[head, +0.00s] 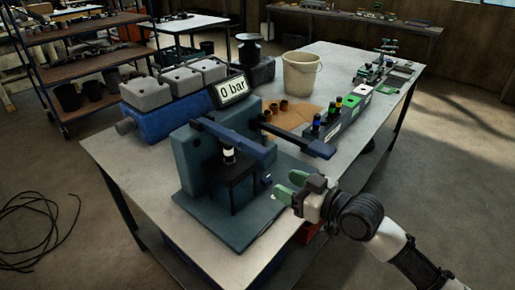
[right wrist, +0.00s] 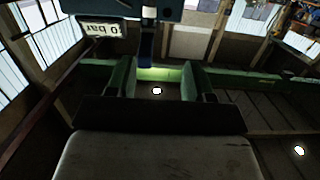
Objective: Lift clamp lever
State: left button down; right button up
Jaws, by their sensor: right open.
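A teal test stand (head: 187,170) with a "0 bar" display (head: 232,89) stands on the near part of the table. A blue bar (head: 240,146) runs across its top over a dark block holding an upright part; it looks like the clamp lever. A dark arm with a blue end (head: 318,149) sticks out to the right. My right gripper (head: 285,187) is open and empty, with green fingertips, just right of the stand and apart from it. In the right wrist view, a narrow blue part (right wrist: 147,42) shows beyond the gap between the fingers (right wrist: 158,82). My left gripper is not seen.
A rack (head: 332,124) with coloured-top parts lies right of the stand. Small brown cups stand on a tan mat (head: 300,117), near a cream bucket (head: 301,75). Grey blocks on a blue base (head: 165,121) are at the left. The table's right edge lies near my gripper.

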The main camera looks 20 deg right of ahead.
aim_at(268, 153)
jog(key=shift+t, duration=0.7)
jog(key=w+a+r+p, duration=0.1)
jog(key=w, duration=0.2)
jog(key=w+a+r+p, duration=0.1)
jog(key=w, duration=0.2)
jog(key=w+a+r+p, duration=0.1)
jog(key=w, duration=0.2)
jog(key=shift+w+r, duration=0.25)
jog(key=shift+r, duration=0.15)
jog(key=shift+p+x, duration=0.3)
jog(key=shift+x, duration=0.55)
jog(key=shift+f, duration=0.1)
grip_shut()
